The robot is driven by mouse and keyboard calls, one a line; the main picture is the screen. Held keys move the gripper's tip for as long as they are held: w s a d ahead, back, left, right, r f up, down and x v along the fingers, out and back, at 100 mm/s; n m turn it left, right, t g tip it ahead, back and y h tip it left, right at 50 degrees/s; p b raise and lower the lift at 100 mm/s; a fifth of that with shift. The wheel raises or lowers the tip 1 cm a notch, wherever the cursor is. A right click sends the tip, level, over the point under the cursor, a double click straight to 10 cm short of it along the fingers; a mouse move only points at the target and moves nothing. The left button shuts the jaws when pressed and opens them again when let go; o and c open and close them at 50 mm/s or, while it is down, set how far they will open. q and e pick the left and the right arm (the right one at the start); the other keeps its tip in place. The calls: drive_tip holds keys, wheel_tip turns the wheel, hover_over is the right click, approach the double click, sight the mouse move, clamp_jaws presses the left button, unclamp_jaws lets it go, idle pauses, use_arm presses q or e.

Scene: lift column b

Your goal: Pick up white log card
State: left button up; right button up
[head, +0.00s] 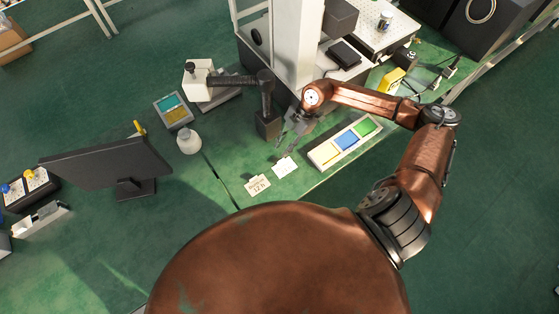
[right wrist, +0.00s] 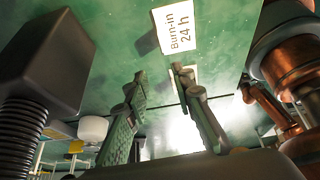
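A white card (head: 285,166) lies flat on the green bench top, just beyond the fingertips of my right gripper (head: 288,139). In the right wrist view a white card (right wrist: 175,27) printed "Burn-in 24 h" lies ahead of the fingers. A cream card (head: 257,185) printed "Burn-in 12 h" lies to the lower left of the white one in the head view. My right gripper is open in the right wrist view (right wrist: 160,80), with its fingers apart and no card between them. My left gripper is not in view.
A tray with yellow, blue and green parts (head: 345,141) lies right of the cards. A dark block (head: 268,123) with a ribbed arm stands close to the gripper's left.

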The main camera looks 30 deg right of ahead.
sight(281, 160)
drive_tip(key=shift+s+d+f+h, duration=0.1)
drive_tip(key=shift+d+f+h, duration=0.15)
drive_tip(key=shift+d, duration=0.3)
drive_tip(key=shift+d+f+h, duration=0.25)
drive_tip(key=shift+d, duration=0.3)
drive_tip(key=shift+x, duration=1.2)
drive_tip(key=x, duration=0.4)
drive_tip(key=shift+s+a+f, duration=0.1)
drive_tip(key=shift+a+f, duration=0.2)
drive_tip(key=shift+a, duration=0.05)
clamp_jaws()
